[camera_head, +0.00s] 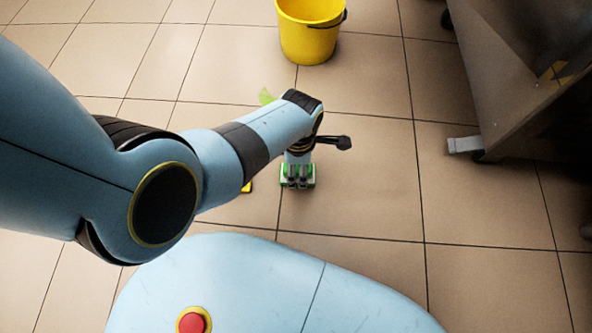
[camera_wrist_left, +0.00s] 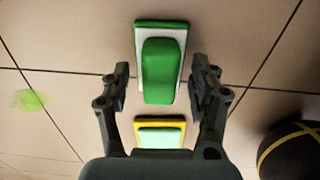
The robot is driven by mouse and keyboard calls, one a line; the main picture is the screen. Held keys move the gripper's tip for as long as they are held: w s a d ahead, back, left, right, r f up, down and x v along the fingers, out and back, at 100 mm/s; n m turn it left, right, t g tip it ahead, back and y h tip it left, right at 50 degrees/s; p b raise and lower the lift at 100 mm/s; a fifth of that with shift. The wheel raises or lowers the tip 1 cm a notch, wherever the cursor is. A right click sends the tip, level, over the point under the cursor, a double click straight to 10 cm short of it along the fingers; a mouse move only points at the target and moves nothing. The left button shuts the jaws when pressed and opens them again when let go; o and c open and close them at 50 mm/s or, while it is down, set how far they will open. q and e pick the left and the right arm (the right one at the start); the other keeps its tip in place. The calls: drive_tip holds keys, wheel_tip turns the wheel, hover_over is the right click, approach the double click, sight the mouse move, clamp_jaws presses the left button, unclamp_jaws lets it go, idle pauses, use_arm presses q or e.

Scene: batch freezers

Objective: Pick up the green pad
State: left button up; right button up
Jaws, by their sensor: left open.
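The green pad (camera_wrist_left: 160,70) has a raised green block on a white layer and a green base. It lies on the tiled floor, and its edges show around my gripper in the head view (camera_head: 311,181). My left gripper (camera_wrist_left: 161,78) is open, with one finger on each side of the raised block and a gap to each. In the head view, the left gripper (camera_head: 297,177) points down over the pad. I cannot tell how high the fingertips are above the floor. My right gripper is in neither view.
A yellow pad (camera_wrist_left: 160,122) with a pale green block lies just below the green pad in the wrist view. A translucent green patch (camera_head: 266,96) is on the floor. A yellow bucket (camera_head: 309,36) stands farther back. A metal unit (camera_head: 515,90) stands at right. Floor right of the pad is clear.

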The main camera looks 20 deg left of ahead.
use_arm(q)
drive_tip(key=c, duration=1.3)
drive_tip(key=shift+o, duration=0.2)
drive_tip(key=shift+r, duration=0.1)
